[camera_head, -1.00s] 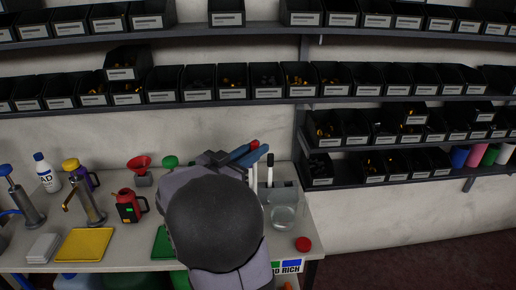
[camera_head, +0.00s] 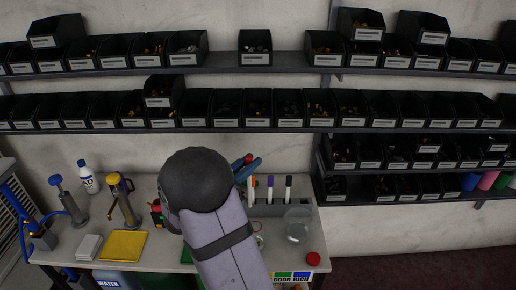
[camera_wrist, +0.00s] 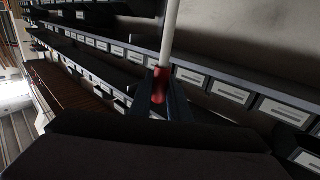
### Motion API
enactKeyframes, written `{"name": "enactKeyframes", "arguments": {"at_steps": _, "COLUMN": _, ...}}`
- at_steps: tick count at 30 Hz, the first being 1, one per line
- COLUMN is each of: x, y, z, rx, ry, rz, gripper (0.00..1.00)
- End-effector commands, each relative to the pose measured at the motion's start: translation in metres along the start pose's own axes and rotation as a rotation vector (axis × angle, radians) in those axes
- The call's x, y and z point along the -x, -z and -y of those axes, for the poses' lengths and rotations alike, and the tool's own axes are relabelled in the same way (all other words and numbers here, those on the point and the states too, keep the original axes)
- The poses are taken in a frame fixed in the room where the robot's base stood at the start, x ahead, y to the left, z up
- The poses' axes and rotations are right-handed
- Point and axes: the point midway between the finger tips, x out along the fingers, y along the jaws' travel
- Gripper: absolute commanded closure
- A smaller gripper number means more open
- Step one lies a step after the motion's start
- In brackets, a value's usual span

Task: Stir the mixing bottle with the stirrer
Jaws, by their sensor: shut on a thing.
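My gripper (camera_wrist: 160,88) is shut on the red end of the stirrer (camera_wrist: 169,35). The stirrer's thin white rod extends away from the jaws toward the top of the wrist view. In the head view my arm hides the gripper and the stirrer. A clear, round, open-looking container (camera_head: 298,226), which appears to be the mixing bottle, stands on the right part of the bench. It is right of my arm and does not show in the wrist view. Its contents are not clear.
Pump bottles (camera_head: 68,202), a yellow tray (camera_head: 123,245) and white pads (camera_head: 88,246) are at left. Shelves of black bins (camera_head: 258,105) line the wall.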

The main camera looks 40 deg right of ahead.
Motion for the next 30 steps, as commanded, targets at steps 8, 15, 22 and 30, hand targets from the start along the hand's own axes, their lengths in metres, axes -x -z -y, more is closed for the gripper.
{"name": "enactKeyframes", "arguments": {"at_steps": 8, "x": 0.011, "y": -0.007, "z": -0.013, "rx": 0.002, "ry": -0.062, "rz": 0.0, "gripper": 1.0}}
{"name": "enactKeyframes", "arguments": {"at_steps": 15, "x": 0.012, "y": 0.009, "z": -0.03, "rx": -0.001, "ry": -0.133, "rz": 0.0, "gripper": 1.0}}
{"name": "enactKeyframes", "arguments": {"at_steps": 22, "x": 0.012, "y": 0.01, "z": -0.03, "rx": 0.0, "ry": -0.134, "rz": 0.0, "gripper": 1.0}}
{"name": "enactKeyframes", "arguments": {"at_steps": 30, "x": 0.012, "y": 0.011, "z": -0.03, "rx": 0.001, "ry": -0.133, "rz": 0.0, "gripper": 1.0}}
